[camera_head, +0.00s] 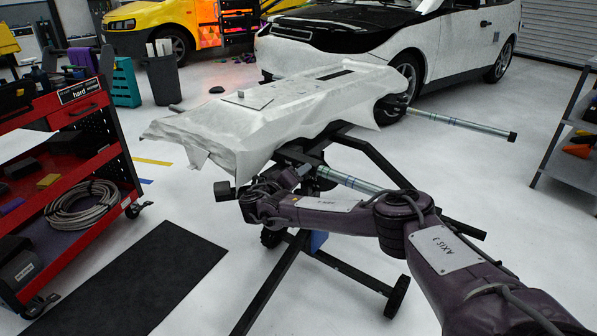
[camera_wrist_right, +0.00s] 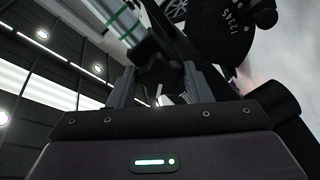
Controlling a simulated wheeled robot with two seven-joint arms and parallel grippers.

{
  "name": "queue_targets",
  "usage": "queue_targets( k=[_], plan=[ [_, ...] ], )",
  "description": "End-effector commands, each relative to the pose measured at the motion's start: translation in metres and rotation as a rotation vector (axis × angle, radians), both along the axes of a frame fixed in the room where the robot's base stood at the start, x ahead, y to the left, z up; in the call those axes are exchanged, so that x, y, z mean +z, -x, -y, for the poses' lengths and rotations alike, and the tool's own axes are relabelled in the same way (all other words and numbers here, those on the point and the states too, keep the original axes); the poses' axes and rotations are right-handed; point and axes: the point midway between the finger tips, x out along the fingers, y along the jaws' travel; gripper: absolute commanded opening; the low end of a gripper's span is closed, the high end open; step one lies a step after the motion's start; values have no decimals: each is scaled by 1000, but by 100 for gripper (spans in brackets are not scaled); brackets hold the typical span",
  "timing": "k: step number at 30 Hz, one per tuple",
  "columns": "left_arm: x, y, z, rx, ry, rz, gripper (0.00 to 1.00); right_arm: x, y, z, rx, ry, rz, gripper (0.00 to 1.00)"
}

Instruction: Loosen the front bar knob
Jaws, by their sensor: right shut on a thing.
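The front bar (camera_head: 348,181) is a silver tube with green rings, sticking out from the stand under the white-wrapped panel. It also shows at the top left of the right wrist view (camera_wrist_right: 116,18). My right gripper (camera_head: 302,171) reaches the stand beside the inner end of this bar. In the right wrist view its two fingers are closed on the dark front bar knob (camera_wrist_right: 158,72), just below the bar. In the head view my wrist and arm hide the knob. My left gripper is in neither view.
The panel (camera_head: 290,97) rests on a black wheeled stand (camera_head: 268,292). A second bar (camera_head: 460,122) extends right from its far side. A black dial with numbers (camera_wrist_right: 222,25) sits close to the fingers. A red tool cart (camera_head: 75,110) stands left, a grey shelf (camera_head: 570,130) right.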

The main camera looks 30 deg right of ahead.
Motion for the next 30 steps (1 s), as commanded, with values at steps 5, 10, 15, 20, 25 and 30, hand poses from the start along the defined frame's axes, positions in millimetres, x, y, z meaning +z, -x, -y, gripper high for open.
queue_targets(
  k=[5,10,15,20,25,30],
  plan=[
    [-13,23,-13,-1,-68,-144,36,2,0,-1,1,51,-142,22],
    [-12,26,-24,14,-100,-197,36,2,0,-1,2,108,-295,22],
    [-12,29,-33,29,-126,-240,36,2,-1,-2,3,165,-445,22],
    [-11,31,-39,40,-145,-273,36,2,-1,-2,2,218,-587,22],
    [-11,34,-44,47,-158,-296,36,2,-1,-2,3,274,-736,22],
    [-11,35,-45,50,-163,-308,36,2,-2,-2,3,331,-889,22]
  ],
)
